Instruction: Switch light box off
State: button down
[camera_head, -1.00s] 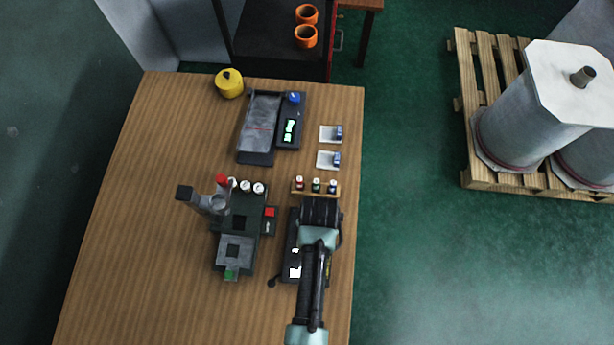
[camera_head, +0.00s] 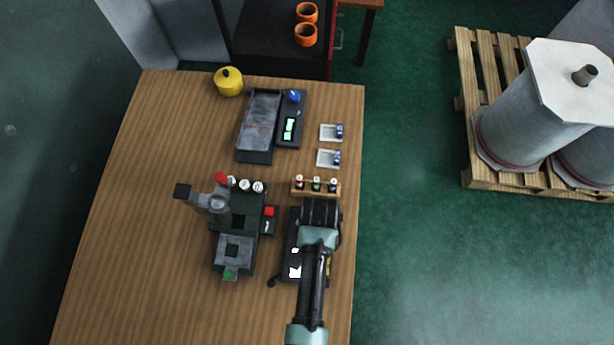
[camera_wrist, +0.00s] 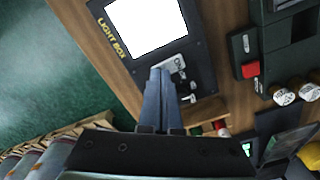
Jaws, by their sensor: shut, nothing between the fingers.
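The light box (camera_wrist: 205,62) is a dark flat box with yellow "LIGHT BOX" lettering and a bright white lit panel (camera_wrist: 145,27) in the wrist view. A small switch plate (camera_wrist: 176,66) with "ON" lettering sits beside the panel. My gripper (camera_wrist: 160,72) is shut and empty, its fingertips at or just over the switch plate and hiding part of it. I cannot tell whether they touch. In the head view my arm covers much of the light box (camera_head: 294,240), and part of its white panel (camera_head: 295,264) shows bright.
A dark green device (camera_head: 238,240) with a red button (camera_head: 269,211) stands left of the light box. A wooden rack of small bottles (camera_head: 316,187) is just behind it. A yellow canister (camera_head: 229,82) stands at the back. The table's left side is clear.

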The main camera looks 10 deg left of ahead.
jog(key=shift+f, duration=0.3)
jog(key=shift+r, duration=0.15)
notch_tip(320, 180, up, 7)
jog(key=p, duration=0.7)
dwell(0.6)
